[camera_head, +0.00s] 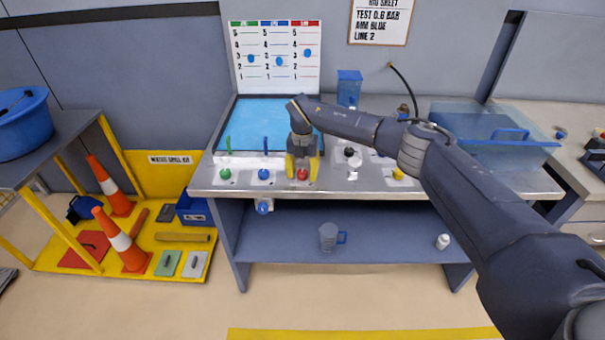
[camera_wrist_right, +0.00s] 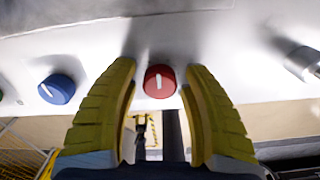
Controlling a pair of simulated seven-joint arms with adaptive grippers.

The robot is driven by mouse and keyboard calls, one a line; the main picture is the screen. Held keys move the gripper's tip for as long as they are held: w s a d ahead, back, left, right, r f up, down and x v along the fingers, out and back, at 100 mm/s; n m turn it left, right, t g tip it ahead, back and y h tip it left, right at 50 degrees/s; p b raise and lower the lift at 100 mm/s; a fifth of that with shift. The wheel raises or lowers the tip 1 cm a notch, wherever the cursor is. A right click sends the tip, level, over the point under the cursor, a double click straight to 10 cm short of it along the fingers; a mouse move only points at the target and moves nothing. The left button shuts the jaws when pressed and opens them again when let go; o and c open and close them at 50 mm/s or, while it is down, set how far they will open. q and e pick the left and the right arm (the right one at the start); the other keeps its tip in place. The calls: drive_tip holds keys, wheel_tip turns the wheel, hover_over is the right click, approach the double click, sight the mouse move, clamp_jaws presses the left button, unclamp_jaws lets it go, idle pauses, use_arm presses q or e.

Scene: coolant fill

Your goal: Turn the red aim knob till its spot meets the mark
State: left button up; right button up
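The red knob (camera_head: 303,174) is on the front edge of the steel bench. In the right wrist view the red knob (camera_wrist_right: 159,80) has a white pointer line standing nearly upright. My right gripper (camera_head: 302,169) is at the knob with its yellow fingers spread on either side. In the wrist view the gripper (camera_wrist_right: 159,68) is open, with a gap beside the knob on both sides. The board (camera_head: 276,57) behind has green, blue and red numbered columns, each with a blue dot. My left gripper is not in view.
A blue knob (camera_head: 264,174) and green knob (camera_head: 225,174) are left of the red one, and a yellow knob (camera_head: 398,174) is right. A blue-bottomed basin (camera_head: 252,107) lies behind. A sheet (camera_head: 381,21) reads "AIM BLUE, LINE 2". A jug (camera_head: 328,237) stands below.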

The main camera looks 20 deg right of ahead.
clamp_jaws()
drive_tip(key=shift+r+n, duration=0.1)
drive_tip(key=shift+n, duration=0.6)
drive_tip(key=n, duration=0.2)
drive_tip(key=shift+w+n, duration=0.1)
drive_tip(key=shift+n, duration=1.8)
drive_tip(key=shift+o, duration=1.4)
unclamp_jaws()
